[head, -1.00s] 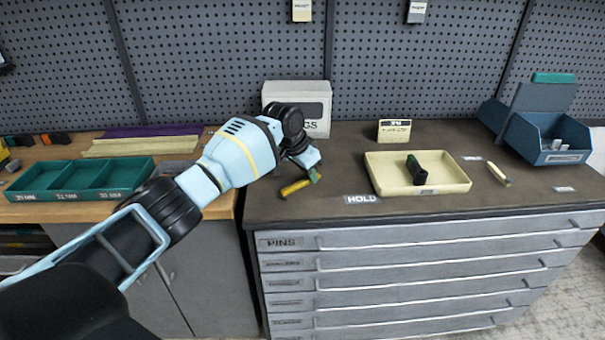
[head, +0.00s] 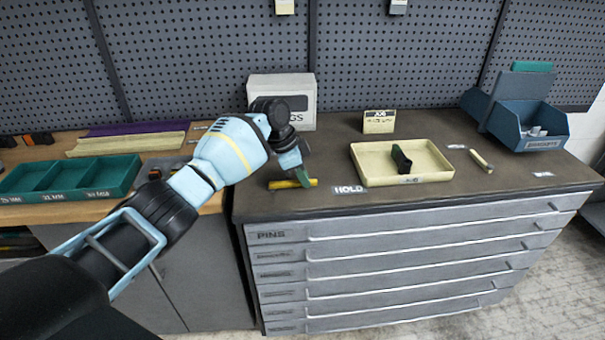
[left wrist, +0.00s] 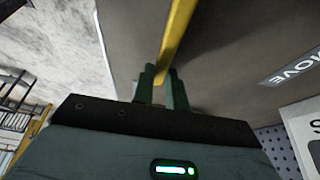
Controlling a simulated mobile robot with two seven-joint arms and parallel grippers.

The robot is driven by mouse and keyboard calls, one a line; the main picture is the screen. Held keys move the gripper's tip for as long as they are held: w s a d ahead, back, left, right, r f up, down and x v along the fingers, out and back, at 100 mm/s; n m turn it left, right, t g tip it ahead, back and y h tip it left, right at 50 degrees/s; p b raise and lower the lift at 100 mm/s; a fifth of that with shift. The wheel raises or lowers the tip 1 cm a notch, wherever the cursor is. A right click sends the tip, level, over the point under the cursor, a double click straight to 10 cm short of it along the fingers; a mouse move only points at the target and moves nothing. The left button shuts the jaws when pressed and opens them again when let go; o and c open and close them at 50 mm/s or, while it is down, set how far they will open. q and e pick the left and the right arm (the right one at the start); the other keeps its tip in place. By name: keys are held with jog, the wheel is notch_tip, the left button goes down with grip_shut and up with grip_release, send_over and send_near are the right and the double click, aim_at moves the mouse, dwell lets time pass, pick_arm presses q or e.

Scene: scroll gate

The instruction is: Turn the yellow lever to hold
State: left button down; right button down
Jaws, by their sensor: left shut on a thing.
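The yellow lever (head: 281,185) lies low over the dark bench top, nearly level across the picture. Its right end points toward the white HOLD label (head: 349,189), with a small gap between them. My left gripper (head: 303,178) reaches down from the upper left and is shut on the lever near its right end. In the left wrist view the lever (left wrist: 178,35) runs between the green fingers (left wrist: 162,80) of this gripper. The lever's pivot cannot be made out. My right gripper is not in view.
A cream tray (head: 435,176) with a dark green-black object (head: 401,158) stands right of the HOLD label. A white box (head: 303,100) is behind my arm. A blue bin (head: 535,127) stands at the far right. A MOVE label (left wrist: 292,66) shows in the left wrist view.

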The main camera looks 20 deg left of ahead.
aim_at(292, 182)
pick_arm(q)
jog(key=shift+d+f, duration=0.1)
jog(key=shift+f, duration=0.05)
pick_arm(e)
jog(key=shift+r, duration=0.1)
pick_arm(q)
jog(key=c, duration=1.4)
grip_release()
jog(key=shift+s, duration=0.1)
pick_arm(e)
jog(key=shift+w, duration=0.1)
pick_arm(q)
jog(key=shift+r, duration=0.2)
jog(key=v, duration=0.7)
jog(key=shift+r+p, duration=0.3)
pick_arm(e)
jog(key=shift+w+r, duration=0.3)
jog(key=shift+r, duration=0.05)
pick_arm(q)
jog(key=shift+f, duration=0.1)
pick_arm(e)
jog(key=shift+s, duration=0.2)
